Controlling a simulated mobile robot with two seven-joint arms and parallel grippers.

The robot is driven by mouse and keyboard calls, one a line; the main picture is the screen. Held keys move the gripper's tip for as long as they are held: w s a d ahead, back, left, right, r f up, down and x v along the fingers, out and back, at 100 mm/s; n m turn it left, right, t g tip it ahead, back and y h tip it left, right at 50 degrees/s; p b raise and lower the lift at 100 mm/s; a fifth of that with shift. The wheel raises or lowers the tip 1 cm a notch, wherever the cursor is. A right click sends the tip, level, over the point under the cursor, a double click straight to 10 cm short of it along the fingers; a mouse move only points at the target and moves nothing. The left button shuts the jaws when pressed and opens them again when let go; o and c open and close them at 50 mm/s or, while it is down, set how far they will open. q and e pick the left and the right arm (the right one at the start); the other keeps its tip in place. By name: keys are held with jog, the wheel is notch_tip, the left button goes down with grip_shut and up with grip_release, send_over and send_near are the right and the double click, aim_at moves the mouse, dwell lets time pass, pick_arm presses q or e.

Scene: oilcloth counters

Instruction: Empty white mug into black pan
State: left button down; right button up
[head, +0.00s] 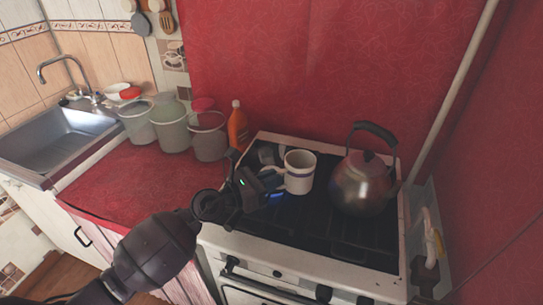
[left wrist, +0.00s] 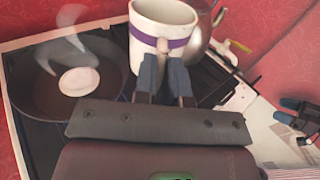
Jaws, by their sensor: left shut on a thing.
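The white mug (head: 299,172) with a purple band is upright over the stove. My left gripper (head: 274,186) is shut on its handle, and the grip also shows in the left wrist view (left wrist: 163,62). The mug's contents are not visible. The black pan (left wrist: 28,88) sits on the stove, left of the mug in the left wrist view. A pale round patch lies inside it and whitish wisps show above. In the head view the pan is mostly hidden behind the mug and gripper. My right gripper (left wrist: 284,110) shows at the right edge of the left wrist view, its blue fingers apart.
A metal kettle (head: 363,184) stands on the stove (head: 300,228) just right of the mug. An orange bottle (head: 237,126) and several buckets (head: 172,130) stand on the red counter (head: 125,185) to the left. A pipe (head: 430,228) runs along the stove's right side.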

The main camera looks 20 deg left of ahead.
pick_arm(q)
jog(key=shift+r, duration=0.1)
jog(key=w+a+f+n, duration=0.1)
jog(key=w+a+n, duration=0.3)
jog(key=n, duration=0.6)
jog(key=shift+w+a, duration=0.15)
jog(key=shift+a, duration=0.2)
dwell(0.3)
